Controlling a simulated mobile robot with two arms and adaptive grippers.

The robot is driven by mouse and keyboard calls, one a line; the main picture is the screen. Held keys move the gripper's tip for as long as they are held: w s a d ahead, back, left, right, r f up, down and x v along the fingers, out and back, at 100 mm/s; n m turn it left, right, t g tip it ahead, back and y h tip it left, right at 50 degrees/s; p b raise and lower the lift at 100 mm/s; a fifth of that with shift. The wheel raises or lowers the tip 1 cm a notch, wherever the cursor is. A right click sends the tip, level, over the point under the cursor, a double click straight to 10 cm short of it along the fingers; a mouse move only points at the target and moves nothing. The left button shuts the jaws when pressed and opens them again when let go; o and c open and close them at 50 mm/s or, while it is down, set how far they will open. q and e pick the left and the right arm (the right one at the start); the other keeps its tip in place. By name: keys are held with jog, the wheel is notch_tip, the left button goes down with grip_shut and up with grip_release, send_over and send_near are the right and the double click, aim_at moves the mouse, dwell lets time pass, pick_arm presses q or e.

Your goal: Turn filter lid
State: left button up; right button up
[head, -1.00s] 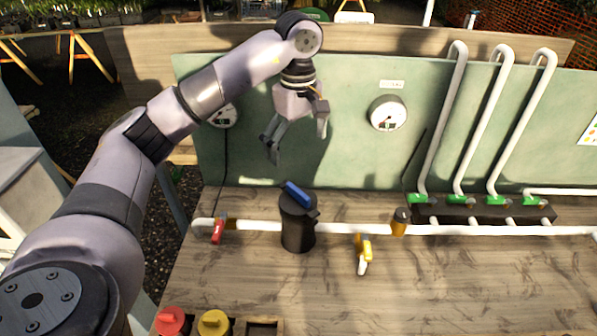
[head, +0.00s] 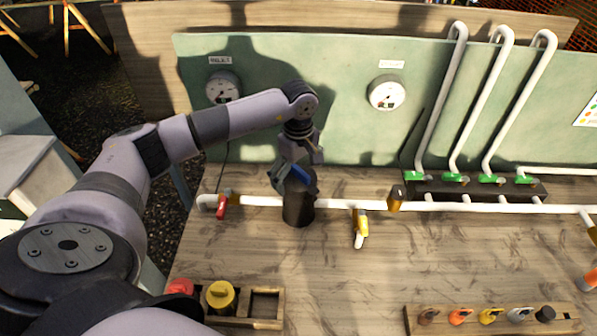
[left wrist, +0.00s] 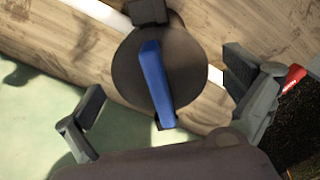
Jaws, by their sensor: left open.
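The filter is a black canister (head: 298,208) standing upright on the white pipe. A blue bar handle crosses its round black lid (left wrist: 190,75). In the left wrist view the blue handle (left wrist: 156,84) lies between my open fingers, apart from both. My left gripper (head: 288,182) is open and points down at the lid from above. It partly hides the lid in the head view. In the left wrist view my left gripper (left wrist: 168,115) has one finger on each side of the lid. My right gripper is not in view.
A red-handled valve (head: 222,206) is left of the filter and a yellow-handled valve (head: 361,226) right of it. Green valves (head: 453,177) and upright white pipes stand further right. A wooden tray (head: 266,325) and a rack (head: 408,322) lie in front. The middle worktop is bare.

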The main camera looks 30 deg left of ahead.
pick_arm(q)
jog(key=c, duration=1.2)
jog(key=n, duration=0.5)
